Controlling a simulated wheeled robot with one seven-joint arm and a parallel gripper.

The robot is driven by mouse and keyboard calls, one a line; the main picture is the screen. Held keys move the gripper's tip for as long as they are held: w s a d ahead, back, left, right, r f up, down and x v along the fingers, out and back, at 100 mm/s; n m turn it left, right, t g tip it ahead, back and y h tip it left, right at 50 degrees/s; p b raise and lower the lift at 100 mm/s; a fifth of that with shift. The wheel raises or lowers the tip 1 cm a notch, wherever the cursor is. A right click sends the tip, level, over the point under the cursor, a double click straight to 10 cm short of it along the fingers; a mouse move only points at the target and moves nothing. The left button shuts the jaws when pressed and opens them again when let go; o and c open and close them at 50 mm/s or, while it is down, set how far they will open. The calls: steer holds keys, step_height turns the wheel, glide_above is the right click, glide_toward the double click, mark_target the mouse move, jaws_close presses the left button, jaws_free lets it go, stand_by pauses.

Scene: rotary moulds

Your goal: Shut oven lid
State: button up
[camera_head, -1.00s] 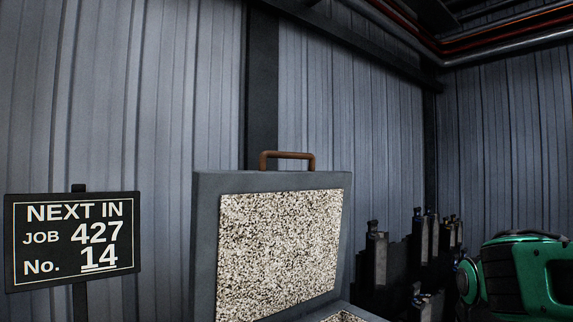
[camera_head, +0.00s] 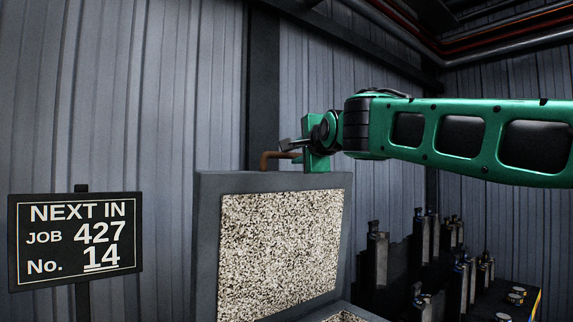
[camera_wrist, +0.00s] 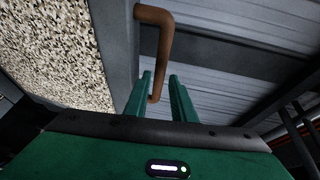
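The oven lid (camera_head: 207,240) stands open and upright, its speckled lining (camera_head: 280,240) facing me. It also shows in the wrist view (camera_wrist: 118,40). A brown bar handle (camera_head: 268,157) sits on its top edge; in the wrist view the handle (camera_wrist: 153,45) bends down toward my fingers. My gripper (camera_head: 312,158) is at the right end of the handle and hides that part in the head view. In the wrist view, my two green fingers (camera_wrist: 160,76) are apart, with the handle's lower end between them, nearer the left finger. I cannot tell whether they touch it.
A black sign (camera_head: 75,238) reading "NEXT IN JOB 427 No. 14" stands at left. Corrugated walls and overhead pipes (camera_head: 480,50) lie behind.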

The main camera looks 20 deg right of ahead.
steer(key=w+f, duration=0.1)
steer(key=w, duration=0.8)
steer(key=shift+w, duration=0.2)
steer(key=shift+d, duration=0.1)
steer(key=shift+f, duration=0.1)
jaws_close()
